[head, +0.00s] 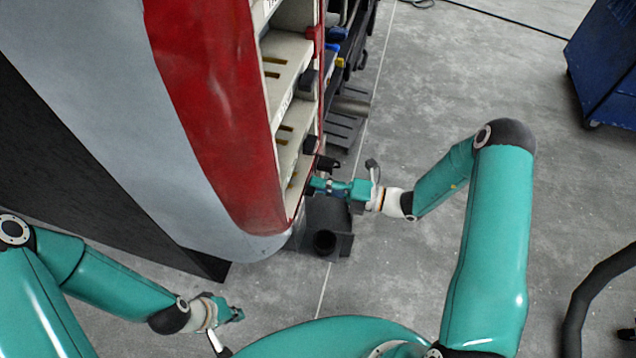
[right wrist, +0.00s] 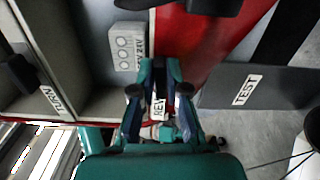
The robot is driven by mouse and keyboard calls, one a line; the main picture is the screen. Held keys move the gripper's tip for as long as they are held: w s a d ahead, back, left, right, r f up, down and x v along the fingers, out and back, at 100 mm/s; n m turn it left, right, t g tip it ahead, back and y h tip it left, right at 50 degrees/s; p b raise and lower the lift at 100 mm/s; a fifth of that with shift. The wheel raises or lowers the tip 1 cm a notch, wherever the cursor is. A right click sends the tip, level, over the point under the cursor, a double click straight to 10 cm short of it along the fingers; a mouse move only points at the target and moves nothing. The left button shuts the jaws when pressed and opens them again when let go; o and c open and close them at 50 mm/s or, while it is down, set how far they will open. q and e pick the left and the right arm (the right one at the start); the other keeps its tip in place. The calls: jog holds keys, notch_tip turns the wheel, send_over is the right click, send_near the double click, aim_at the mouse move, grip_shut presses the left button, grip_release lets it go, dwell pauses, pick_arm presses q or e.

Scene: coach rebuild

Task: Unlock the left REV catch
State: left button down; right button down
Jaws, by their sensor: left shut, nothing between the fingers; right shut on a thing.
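My right gripper (head: 317,184) reaches to the lower end of the open side of the red and grey coach body (head: 205,90). In the right wrist view, the right gripper (right wrist: 160,88) is shut on a part with a white REV label (right wrist: 159,108), the REV catch. The fingers hide most of the catch, so I cannot tell its lock position. Only one REV label is readable between the fingers. My left gripper (head: 236,314) is shut and empty, low above the floor in front of the coach's rounded end, well apart from the catch.
Pale compartments (head: 285,60) line the coach side. The right wrist view shows a grey box with round sockets (right wrist: 127,47), a TURN label (right wrist: 53,99) and a dark TEST panel (right wrist: 258,88). A blue cabinet (head: 605,60) and black hose (head: 590,300) stand right.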

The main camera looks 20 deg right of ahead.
jog(key=shift+w+d+m, duration=0.15)
jog(key=shift+d+m, duration=0.15)
jog(key=shift+m, duration=0.4)
jog(key=c, duration=1.2)
grip_release()
jog(key=shift+f, duration=0.15)
jog(key=shift+a, duration=0.15)
jog(key=v, duration=1.2)
